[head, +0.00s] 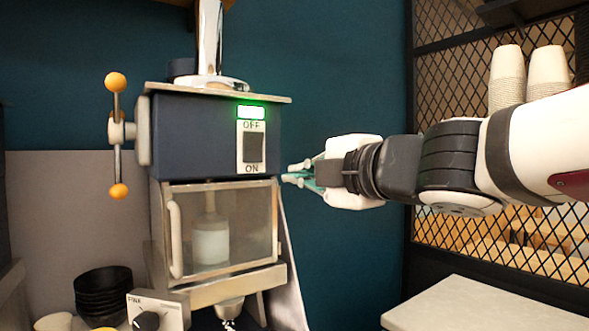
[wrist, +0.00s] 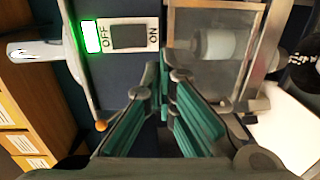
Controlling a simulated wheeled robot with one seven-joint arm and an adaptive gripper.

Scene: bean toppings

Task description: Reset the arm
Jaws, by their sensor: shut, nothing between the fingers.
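My arm reaches in from the right in the head view. My gripper (head: 287,178) is shut and empty, just to the right of the blue machine (head: 195,130). In the wrist view my gripper (wrist: 163,75) has its green fingers together at the tips, pointing at the machine's front. The machine's switch (head: 253,147) is labelled OFF above and ON below, with a lit green light (head: 251,112) over it. The switch also shows in the wrist view (wrist: 129,37). I cannot tell whether the fingertips touch the machine.
The machine has a clear-fronted door (head: 232,262) with a white handle (head: 175,240) and a side lever (head: 117,130) with orange knobs. Black bowls (head: 103,290) are stacked at lower left. A mesh partition (head: 450,90) with stacked cups (head: 507,75) stands behind my arm. A pale counter (head: 485,308) is at lower right.

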